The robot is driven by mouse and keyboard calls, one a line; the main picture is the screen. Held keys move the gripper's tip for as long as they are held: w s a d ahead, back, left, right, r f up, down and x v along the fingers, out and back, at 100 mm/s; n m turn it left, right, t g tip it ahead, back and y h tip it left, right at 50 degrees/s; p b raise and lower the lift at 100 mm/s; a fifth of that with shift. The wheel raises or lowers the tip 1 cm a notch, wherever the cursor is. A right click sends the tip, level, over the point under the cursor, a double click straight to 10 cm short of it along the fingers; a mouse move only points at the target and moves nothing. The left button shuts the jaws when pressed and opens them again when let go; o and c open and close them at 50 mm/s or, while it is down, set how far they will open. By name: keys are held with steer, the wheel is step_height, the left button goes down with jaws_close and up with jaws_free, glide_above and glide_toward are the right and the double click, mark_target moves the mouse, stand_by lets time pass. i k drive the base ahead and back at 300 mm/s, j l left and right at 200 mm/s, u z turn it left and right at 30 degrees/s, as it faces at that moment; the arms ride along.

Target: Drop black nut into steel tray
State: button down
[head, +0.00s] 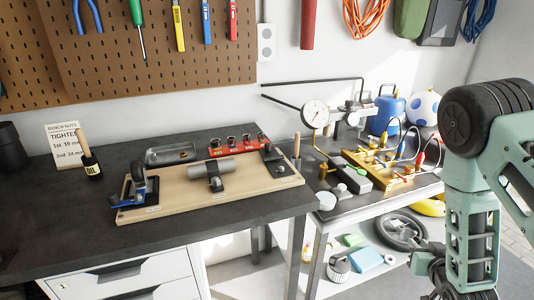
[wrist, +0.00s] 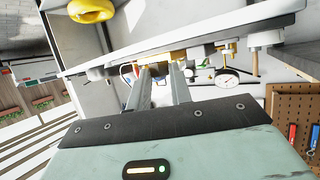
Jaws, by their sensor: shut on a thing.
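The steel tray (head: 160,158) lies on the dark workbench, at the back left of the light wooden board. It is shallow and grey, and small things seem to lie in it. My gripper (head: 424,264) is at the lower right of the head view, far to the right of the tray and in front of the side table. Its two fingers also show in the wrist view (wrist: 160,78), a little apart. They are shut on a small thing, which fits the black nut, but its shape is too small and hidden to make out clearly.
The side table holds a dial gauge (head: 316,114) and hoses; a wheel (head: 402,230) lies below.

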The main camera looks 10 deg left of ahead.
mark_target(176, 156)
steer(key=l+u, duration=0.1)
steer(key=u, duration=1.35)
